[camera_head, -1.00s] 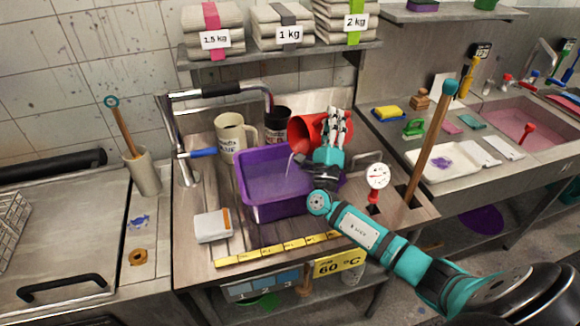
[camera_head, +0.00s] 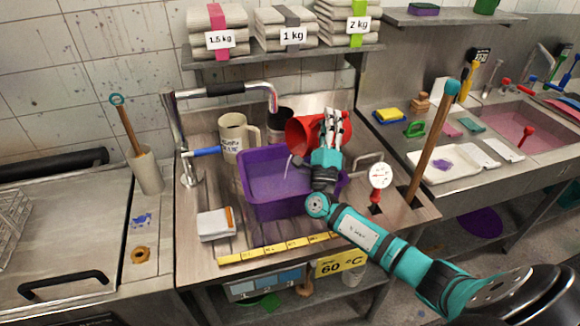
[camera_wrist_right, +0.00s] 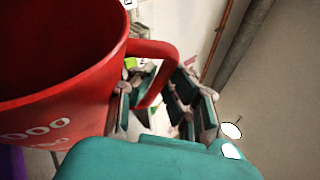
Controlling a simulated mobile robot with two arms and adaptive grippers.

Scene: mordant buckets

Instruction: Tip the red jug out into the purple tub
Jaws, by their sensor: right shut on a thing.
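The red jug (camera_head: 303,134) is tilted on its side above the back right of the purple tub (camera_head: 270,208), its mouth facing left. A thin pale stream runs from its lip down into the tub, which holds purple liquid. My right gripper (camera_head: 333,128) is shut on the jug. In the right wrist view the red jug (camera_wrist_right: 65,95) fills the left, and the fingers of my right gripper (camera_wrist_right: 160,100) are around its handle. The jug's inside looks dark there, so I cannot tell how much is left. My left gripper is not in view.
A cream jug (camera_head: 233,134) and a dark mug (camera_head: 279,124) stand behind the tub, near the tap (camera_head: 172,130). A dial thermometer (camera_head: 380,176) and a wooden stick (camera_head: 432,145) stand to the right. A white box (camera_head: 214,224) lies front left.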

